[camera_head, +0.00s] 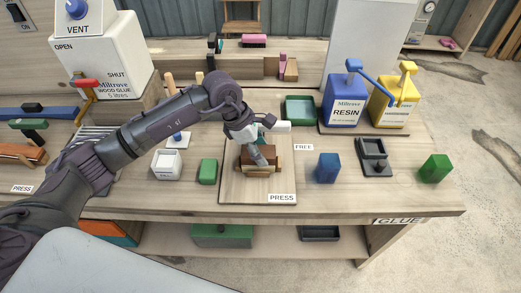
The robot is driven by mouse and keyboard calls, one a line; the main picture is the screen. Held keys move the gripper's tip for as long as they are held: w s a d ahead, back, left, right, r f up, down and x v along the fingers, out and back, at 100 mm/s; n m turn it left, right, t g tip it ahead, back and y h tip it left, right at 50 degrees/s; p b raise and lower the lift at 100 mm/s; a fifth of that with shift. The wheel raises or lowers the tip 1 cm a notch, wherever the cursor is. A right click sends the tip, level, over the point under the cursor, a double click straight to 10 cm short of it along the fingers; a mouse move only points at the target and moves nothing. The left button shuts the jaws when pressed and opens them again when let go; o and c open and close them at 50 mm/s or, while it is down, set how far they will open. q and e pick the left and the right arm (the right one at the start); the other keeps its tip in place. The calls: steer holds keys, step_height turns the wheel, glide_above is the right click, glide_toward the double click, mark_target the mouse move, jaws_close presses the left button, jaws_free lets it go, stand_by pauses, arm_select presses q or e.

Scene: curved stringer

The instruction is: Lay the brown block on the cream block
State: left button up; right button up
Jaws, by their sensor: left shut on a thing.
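The brown block (262,168) is at the middle of the pale wooden board marked PRESS, on the bench. My left gripper (259,156) reaches down over it from above and is shut on it; the fingers cover part of its top. A narrow lighter, cream-tan edge (258,174) shows low at the front of the brown block. It looks like the cream block beneath, but the gripper and brown block hide most of it, and I cannot tell whether the two touch. My right gripper is not in view.
The PRESS board (235,188) has bare room around the blocks. A white tray (166,164) and green block (208,171) stand left. A blue block (328,167), black holder (374,157) and green block (435,168) stand right. Resin (345,105) and yellow (394,103) dispensers are behind.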

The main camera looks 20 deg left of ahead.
arm_select(q)
steer(key=shift+f+b, duration=0.3)
steer(key=shift+b, duration=0.05)
stand_by(0.6)
steer(key=o, duration=1.2)
steer(key=shift+o, duration=0.2)
steer(key=o, duration=0.4)
steer(key=shift+r, duration=0.1)
steer(key=shift+r+p, duration=2.05)
steer(key=shift+r, duration=1.9)
steer(key=shift+d, duration=0.1)
